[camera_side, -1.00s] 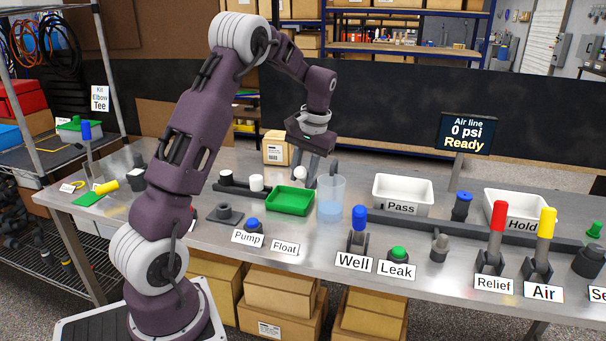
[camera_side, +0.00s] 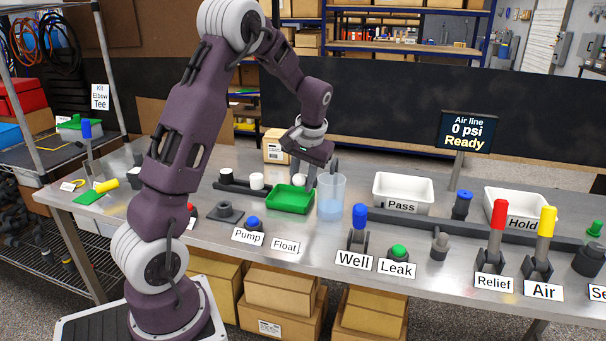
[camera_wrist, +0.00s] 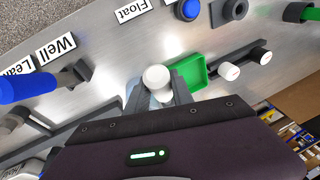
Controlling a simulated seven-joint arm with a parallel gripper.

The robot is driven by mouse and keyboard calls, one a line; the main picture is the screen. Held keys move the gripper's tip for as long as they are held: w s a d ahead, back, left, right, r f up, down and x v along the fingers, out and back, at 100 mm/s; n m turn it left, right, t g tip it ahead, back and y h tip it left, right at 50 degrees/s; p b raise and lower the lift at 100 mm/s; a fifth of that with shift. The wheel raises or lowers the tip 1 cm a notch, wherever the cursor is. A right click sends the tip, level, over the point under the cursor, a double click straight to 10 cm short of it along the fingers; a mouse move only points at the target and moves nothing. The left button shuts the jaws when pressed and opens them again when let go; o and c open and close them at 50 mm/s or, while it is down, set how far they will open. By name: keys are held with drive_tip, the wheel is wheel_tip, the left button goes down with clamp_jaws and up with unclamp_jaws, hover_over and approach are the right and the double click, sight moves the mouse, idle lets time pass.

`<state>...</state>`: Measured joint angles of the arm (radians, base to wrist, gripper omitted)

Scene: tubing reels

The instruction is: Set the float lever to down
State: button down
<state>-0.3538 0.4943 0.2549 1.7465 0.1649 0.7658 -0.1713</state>
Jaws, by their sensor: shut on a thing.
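The float lever shows as a white round knob (camera_side: 299,180) behind the green tray in the side view. Its knob (camera_wrist: 156,78) is large and near in the wrist view; its shaft is mostly hidden. My gripper (camera_side: 313,177) is low over the bench between the green tray and the clear beaker. In the wrist view, the fingers of my gripper (camera_wrist: 157,93) are on both sides of the knob, shut on it. The Float label (camera_side: 285,246) lies at the front of the bench, and shows at the top of the wrist view (camera_wrist: 131,10).
The green tray (camera_side: 290,199) and the beaker of bluish liquid (camera_side: 331,197) stand close to my gripper. The blue Pump button (camera_side: 253,223) and the blue-topped Well lever (camera_side: 359,220) are nearer the front. A white Pass bin (camera_side: 403,194) stands to the right.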

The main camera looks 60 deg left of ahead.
drive_tip(key=f+t+y, duration=0.1)
drive_tip(key=f, duration=0.1)
drive_tip(key=s+d+f+t+y, duration=0.1)
drive_tip(key=f+y, duration=0.1)
drive_tip(key=f+t+y, duration=0.1)
drive_tip(key=f+t, duration=0.1)
drive_tip(key=shift+s+d+n+y, duration=0.2)
drive_tip(key=shift+s+n+y, duration=0.05)
drive_tip(key=shift+n+y, duration=0.05)
drive_tip(key=shift+w+a+f+t+y, duration=0.1)
drive_tip(key=shift+f+t+y, duration=0.5)
drive_tip(key=shift+f+t, duration=0.15)
drive_tip(key=c, duration=1.1)
unclamp_jaws()
drive_tip(key=shift+w, duration=0.1)
